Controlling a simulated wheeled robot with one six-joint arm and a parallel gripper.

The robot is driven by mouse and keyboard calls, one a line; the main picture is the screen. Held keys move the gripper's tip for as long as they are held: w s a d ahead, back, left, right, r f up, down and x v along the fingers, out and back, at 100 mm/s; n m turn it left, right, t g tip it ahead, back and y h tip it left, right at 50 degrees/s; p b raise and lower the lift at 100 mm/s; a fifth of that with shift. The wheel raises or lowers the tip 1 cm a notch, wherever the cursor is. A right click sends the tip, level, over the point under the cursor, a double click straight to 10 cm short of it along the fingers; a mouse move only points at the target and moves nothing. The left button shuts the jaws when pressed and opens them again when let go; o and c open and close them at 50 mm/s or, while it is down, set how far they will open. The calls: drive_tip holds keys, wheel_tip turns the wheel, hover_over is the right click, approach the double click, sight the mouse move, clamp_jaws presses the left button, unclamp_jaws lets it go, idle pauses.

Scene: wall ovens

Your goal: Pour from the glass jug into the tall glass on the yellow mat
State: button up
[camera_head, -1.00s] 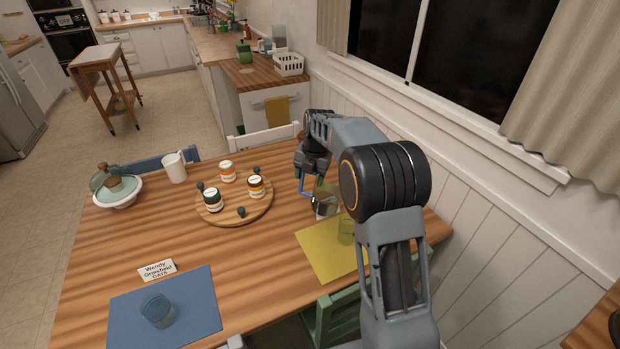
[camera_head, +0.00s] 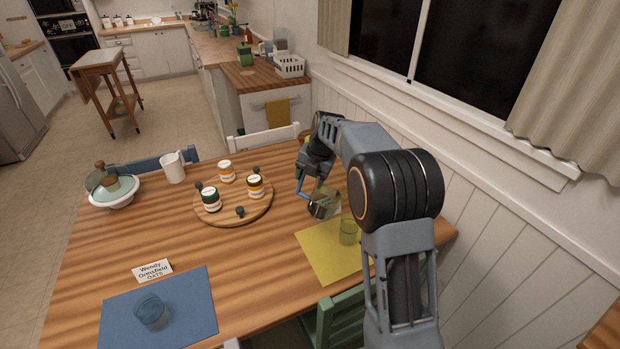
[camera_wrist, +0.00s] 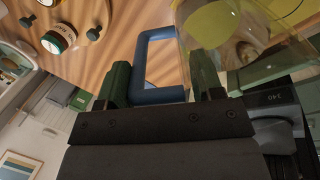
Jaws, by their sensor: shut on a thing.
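The glass jug (camera_head: 325,204) is held in the air just beyond the yellow mat (camera_head: 325,262), tilted toward the tall glass. Its blue handle (camera_wrist: 141,65) is between the fingers of my gripper (camera_wrist: 162,82), which is shut on it. In the head view my gripper (camera_head: 306,176) is partly hidden by its own arm. The clear jug body (camera_wrist: 232,40) fills the upper right of the wrist view. The tall glass (camera_head: 348,231), greenish and see-through, stands upright on the mat, close to the jug. I cannot tell whether any liquid is flowing.
A round wooden board (camera_head: 235,209) with several jars stands left of the jug.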

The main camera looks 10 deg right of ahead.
drive_tip(key=shift+f+y+b, duration=0.3)
drive_tip(key=shift+f+b, duration=0.65)
drive_tip(key=shift+b, duration=0.05)
drive_tip(key=shift+t+b, duration=0.3)
drive_tip(key=shift+f+y+b, duration=0.1)
drive_tip(key=shift+y+b, duration=0.4)
drive_tip(key=shift+b, duration=0.4)
drive_tip(key=shift+s+d+r+t+y+b, duration=0.15)
drive_tip(key=shift+r+t+y+b, duration=0.1)
drive_tip(key=shift+t+y+b, duration=0.4)
drive_tip(key=shift+d+r+t+y+b, duration=0.15)
drive_tip(key=shift+r+t+y+b, duration=0.15)
drive_tip(key=shift+b, duration=0.55)
drive_tip(key=shift+s+d+t+y+b, duration=0.25)
drive_tip(key=shift+t+y+b, duration=0.3)
drive_tip(key=shift+b, duration=2.7)
drive_tip(key=shift+s+d+t+y+b, duration=0.2)
drive_tip(key=shift+y+b, duration=0.3)
drive_tip(key=shift+b, duration=1.3)
drive_tip(key=shift+s+d+t+y+b, duration=0.1)
drive_tip(key=shift+d+t+y+b, duration=0.3)
drive_tip(key=shift+b, duration=1.4)
drive_tip(key=shift+s+d+r+t+y+b, duration=0.3)
drive_tip(key=shift+r+y+b, duration=0.3)
drive_tip(key=shift+b, duration=1.1)
